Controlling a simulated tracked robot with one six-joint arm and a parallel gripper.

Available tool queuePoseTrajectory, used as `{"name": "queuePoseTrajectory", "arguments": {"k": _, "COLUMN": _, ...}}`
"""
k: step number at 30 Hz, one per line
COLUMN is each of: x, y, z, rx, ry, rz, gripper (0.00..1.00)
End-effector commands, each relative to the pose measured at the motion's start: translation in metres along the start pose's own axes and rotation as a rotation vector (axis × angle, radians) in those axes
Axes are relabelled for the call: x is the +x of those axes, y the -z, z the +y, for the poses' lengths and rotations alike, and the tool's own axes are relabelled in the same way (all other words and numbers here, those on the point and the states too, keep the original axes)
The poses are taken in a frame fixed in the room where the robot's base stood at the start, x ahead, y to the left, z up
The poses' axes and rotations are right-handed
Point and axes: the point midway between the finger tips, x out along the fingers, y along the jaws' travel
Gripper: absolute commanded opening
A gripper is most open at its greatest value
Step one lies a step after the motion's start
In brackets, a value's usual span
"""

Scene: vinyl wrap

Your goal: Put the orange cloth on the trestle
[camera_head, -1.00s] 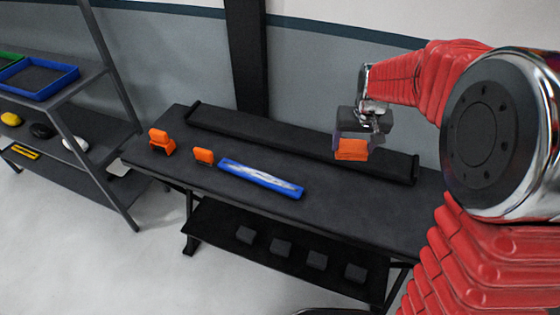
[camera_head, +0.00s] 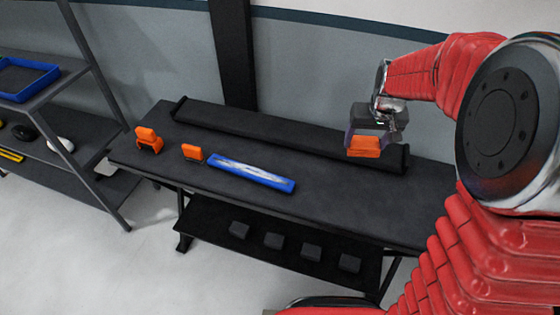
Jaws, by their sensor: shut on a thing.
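My gripper (camera_head: 365,147) is at the right end of the black trestle table (camera_head: 330,205), above its top. It is shut on an orange cloth (camera_head: 364,146), which shows as a small folded block between the fingers. I cannot tell whether the cloth touches the table or the long dark bar behind it. The trestle has a dark top and a lower shelf.
On the trestle are an orange clamp-like item (camera_head: 148,139), a small orange block (camera_head: 193,153), a blue tray-like strip (camera_head: 250,173) and a long dark bar (camera_head: 270,131). Several dark blocks (camera_head: 274,241) sit on its lower shelf. A shelf rack (camera_head: 85,160) with a blue tray (camera_head: 25,78) stands at left.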

Motion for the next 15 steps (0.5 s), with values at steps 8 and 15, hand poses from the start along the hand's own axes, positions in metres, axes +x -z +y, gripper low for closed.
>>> {"name": "queuePoseTrajectory", "arguments": {"k": 8, "x": -0.003, "y": -0.034, "z": 0.077, "rx": 0.07, "ry": -0.019, "rz": -0.002, "gripper": 0.49}}
{"name": "queuePoseTrajectory", "arguments": {"k": 15, "x": -0.007, "y": -0.07, "z": 0.133, "rx": 0.125, "ry": -0.035, "rz": -0.002, "gripper": 0.49}}
